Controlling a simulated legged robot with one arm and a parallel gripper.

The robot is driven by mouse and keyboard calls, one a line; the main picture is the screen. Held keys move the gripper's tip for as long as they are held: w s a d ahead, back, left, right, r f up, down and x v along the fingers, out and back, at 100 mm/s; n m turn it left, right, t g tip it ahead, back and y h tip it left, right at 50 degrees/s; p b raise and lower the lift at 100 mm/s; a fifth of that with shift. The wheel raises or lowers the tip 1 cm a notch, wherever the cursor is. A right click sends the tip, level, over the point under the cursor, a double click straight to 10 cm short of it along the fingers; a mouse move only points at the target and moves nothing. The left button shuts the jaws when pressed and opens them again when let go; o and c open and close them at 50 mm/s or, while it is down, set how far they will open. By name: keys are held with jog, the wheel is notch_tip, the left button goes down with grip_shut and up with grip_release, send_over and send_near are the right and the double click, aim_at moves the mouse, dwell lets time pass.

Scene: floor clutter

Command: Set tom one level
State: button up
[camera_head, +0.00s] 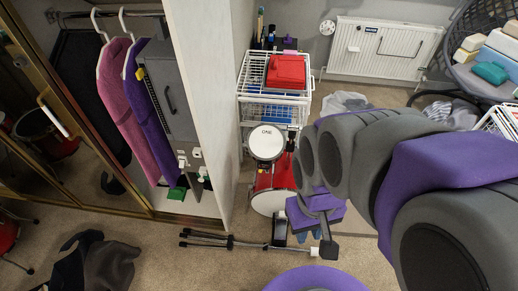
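A small drum with a round white head marked "ONE", the tom (266,142), sits above the red bass drum (285,175), in front of the white wire rack. Its head shows nearly as a full circle; I cannot tell its exact tilt. My arm comes in from the right. My gripper (307,238), purple and grey with dark parts, is low in front of the bass drum, below the tom in the picture and apart from its head. Its fingers overlap dark parts behind, so its opening is unclear. The tom's mount is hidden.
A wire rack (245,110) with a red box (287,71) stands behind the drums. A black stand (222,241) lies on the carpet. An open wardrobe (204,207) with hanging clothes is left. Dark cloth (95,262) lies bottom left. Clear carpet (180,262) is between.

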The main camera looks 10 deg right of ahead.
jog(key=shift+o, duration=1)
jog(key=w+d+f+n+t, duration=0.1)
jog(key=w+f, duration=0.3)
jog(key=w, duration=0.5)
jog(key=w+d+f+n+t, duration=0.2)
jog(key=w+f+n, duration=0.1)
jog(key=w, duration=0.7)
jog(key=shift+w+f+n, duration=0.3)
jog(key=shift+f, duration=0.55)
jog(key=n+t+y+b, duration=0.2)
jog(key=n+t+b, duration=0.5)
jog(key=n+t, duration=0.65)
send_over(264, 171)
jog(key=s+a, duration=0.1)
jog(key=s, duration=0.3)
jog(key=shift+t, duration=0.35)
notch_tip(264, 171, down, 44)
jog(key=shift+w+r, duration=0.15)
